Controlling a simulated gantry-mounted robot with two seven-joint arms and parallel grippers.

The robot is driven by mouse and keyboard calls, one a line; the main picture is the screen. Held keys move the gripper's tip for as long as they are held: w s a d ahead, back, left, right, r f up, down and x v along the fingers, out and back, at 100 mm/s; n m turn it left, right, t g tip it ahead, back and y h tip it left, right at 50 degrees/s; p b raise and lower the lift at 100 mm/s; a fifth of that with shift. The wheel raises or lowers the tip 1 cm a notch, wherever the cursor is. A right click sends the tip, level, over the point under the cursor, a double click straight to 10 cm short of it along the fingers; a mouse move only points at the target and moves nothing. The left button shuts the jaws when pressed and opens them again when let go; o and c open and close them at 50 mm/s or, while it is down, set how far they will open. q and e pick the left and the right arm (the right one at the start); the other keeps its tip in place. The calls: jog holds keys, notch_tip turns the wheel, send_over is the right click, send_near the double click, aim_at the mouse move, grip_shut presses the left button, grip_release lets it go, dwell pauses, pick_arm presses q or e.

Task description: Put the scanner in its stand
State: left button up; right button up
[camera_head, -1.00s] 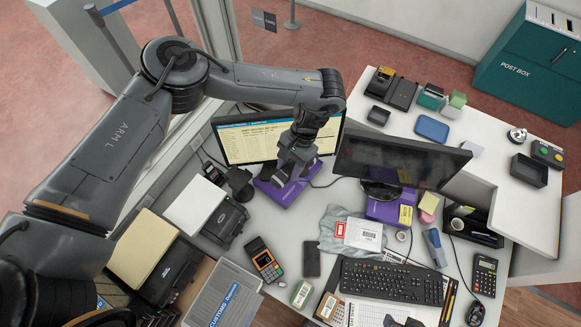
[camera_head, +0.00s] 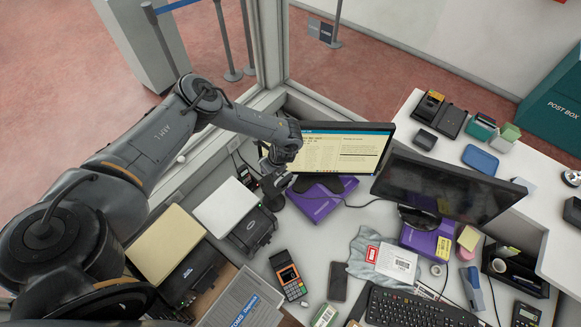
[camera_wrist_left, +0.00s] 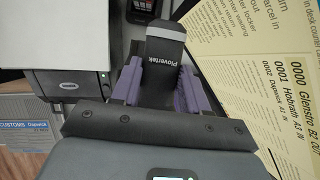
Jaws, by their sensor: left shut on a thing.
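My left gripper (camera_head: 271,168) is over the counter, left of the lit monitor. It is shut on a black object marked "Plovertek", which looks like the scanner (camera_wrist_left: 164,62); the object sits between purple finger pads in the left wrist view. In the head view the scanner is hard to tell from the dark gripper. A black stand with a rounded base (camera_head: 272,202) is right below the gripper, beside the label printer. I cannot tell whether the scanner touches the stand. My right gripper is not in view.
The lit monitor (camera_head: 345,150) stands close to the right of the gripper on a purple box (camera_head: 318,203). A black printer (camera_head: 251,232) is left of the stand. A card terminal (camera_head: 288,275) and phone (camera_head: 338,281) lie in front. A dark monitor (camera_head: 440,188) is farther right.

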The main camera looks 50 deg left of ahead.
aim_at(267, 180)
pick_arm(q)
jog(key=shift+s+a+f, duration=0.7)
jog(key=shift+a+f, duration=0.05)
jog(key=shift+a, duration=0.2)
notch_tip(267, 180, down, 4)
jog(key=b, duration=0.4)
jog(key=shift+r, duration=0.1)
jog(key=shift+f+b, duration=0.75)
jog(key=shift+b, duration=0.25)
jog(key=shift+a, duration=0.1)
jog(key=shift+p, duration=0.45)
jog(key=shift+f, duration=0.35)
jog(key=shift+f+b, duration=0.65)
